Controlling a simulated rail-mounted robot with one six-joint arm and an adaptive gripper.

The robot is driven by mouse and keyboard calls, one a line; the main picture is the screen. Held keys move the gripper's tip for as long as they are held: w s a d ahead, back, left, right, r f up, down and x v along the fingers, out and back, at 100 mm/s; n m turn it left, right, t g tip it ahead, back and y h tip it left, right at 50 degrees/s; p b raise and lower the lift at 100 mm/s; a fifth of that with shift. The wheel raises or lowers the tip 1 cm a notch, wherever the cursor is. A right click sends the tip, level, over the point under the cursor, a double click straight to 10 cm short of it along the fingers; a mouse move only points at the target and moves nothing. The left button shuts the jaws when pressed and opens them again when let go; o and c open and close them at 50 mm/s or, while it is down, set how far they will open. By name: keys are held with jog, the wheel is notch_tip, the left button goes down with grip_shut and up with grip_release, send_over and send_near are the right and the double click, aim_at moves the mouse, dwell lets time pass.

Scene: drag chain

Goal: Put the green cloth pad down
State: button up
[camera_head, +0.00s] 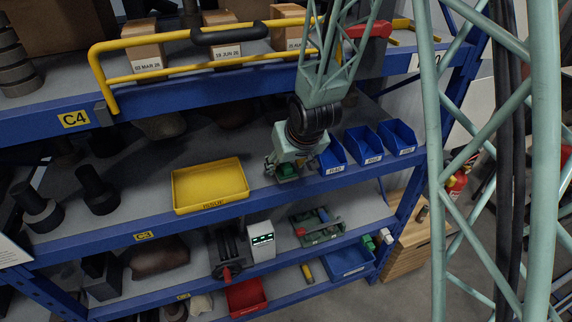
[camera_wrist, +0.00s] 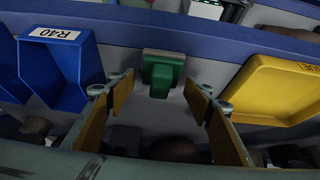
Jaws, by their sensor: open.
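The green cloth pad (camera_head: 288,171) is on the middle shelf near its front edge, partly hidden by my gripper in the head view. In the wrist view, the green pad (camera_wrist: 162,75) shows as a small dark green block shape close to the blue shelf edge. My gripper (camera_wrist: 160,97) is open, with its two tan-padded fingers spread apart. The pad lies beyond the fingertips and between them in the picture, with a gap on each side. I see no finger touching it. In the head view, my gripper (camera_head: 286,168) is low over the shelf.
A yellow tray (camera_head: 210,205) marked ISSUE stands left of my gripper. Several blue bins stand close on its right, the nearest marked R40 (camera_wrist: 50,75). A yellow rail (camera_head: 200,38) runs along the shelf above. Bare shelf (camera_head: 255,180) shows between tray and gripper.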

jog(key=p+v, duration=0.2)
jog(key=v, duration=1)
dwell(0.4)
jog(key=shift+s, duration=0.1)
dwell(0.5)
jog(key=shift+r, duration=0.1)
jog(key=s+d+r+m+h, duration=0.2)
jog(key=s+d+r, duration=1.2)
jog(key=r, duration=0.1)
jog(key=s+d+r+m+g, duration=0.1)
jog(key=s+d+r, duration=0.1)
jog(key=s, duration=0.9)
jog(key=s+d+r, duration=0.2)
jog(key=s+r, duration=0.2)
jog(key=s, duration=0.7)
jog(key=shift+s+m+g, duration=0.3)
jog(key=shift+m+g, duration=0.1)
